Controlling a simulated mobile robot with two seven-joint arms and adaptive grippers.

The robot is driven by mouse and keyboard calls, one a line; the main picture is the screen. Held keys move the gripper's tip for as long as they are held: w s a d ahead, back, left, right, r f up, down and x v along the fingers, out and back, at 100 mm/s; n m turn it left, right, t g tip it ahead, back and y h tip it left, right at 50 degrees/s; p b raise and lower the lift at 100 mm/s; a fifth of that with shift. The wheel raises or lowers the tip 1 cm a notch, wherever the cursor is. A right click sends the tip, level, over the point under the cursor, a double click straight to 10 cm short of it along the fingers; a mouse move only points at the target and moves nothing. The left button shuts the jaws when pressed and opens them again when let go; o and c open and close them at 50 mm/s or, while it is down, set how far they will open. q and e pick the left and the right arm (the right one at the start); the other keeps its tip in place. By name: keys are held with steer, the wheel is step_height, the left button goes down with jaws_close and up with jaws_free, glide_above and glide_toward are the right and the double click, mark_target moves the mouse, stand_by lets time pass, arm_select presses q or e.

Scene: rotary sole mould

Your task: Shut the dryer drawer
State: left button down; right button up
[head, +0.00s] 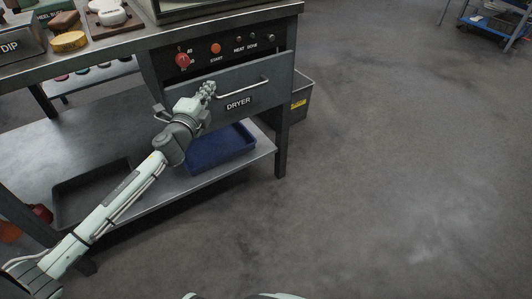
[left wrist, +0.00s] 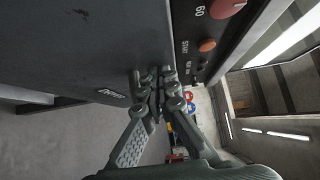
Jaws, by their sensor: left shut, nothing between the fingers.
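The dryer drawer (head: 262,99) is a dark grey front labelled DRYER, under the control panel of the bench. A pale bar handle (head: 243,89) runs across it. My left gripper (head: 209,89) is shut and empty at the drawer's front, by the handle's left end. In the left wrist view the shut fingertips (left wrist: 158,78) are close in front of the dark drawer face (left wrist: 75,45); contact is unclear. My right gripper is not in view.
The control panel (head: 225,50) has a red knob (head: 182,60) and an orange button (head: 216,48). Below, a lower shelf holds a blue tray (head: 222,147) and a dark tray (head: 92,190). A grey bin (head: 300,95) stands right of the bench.

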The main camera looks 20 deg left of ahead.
mark_target(201, 81)
arm_select(q)
steer(key=w+a, duration=0.2)
steer(key=a, duration=0.1)
steer(key=shift+w, duration=0.15)
steer(key=shift+w+a, duration=0.3)
steer(key=shift+a, duration=0.1)
steer(key=shift+a+r, duration=0.1)
steer(key=shift+a, duration=0.05)
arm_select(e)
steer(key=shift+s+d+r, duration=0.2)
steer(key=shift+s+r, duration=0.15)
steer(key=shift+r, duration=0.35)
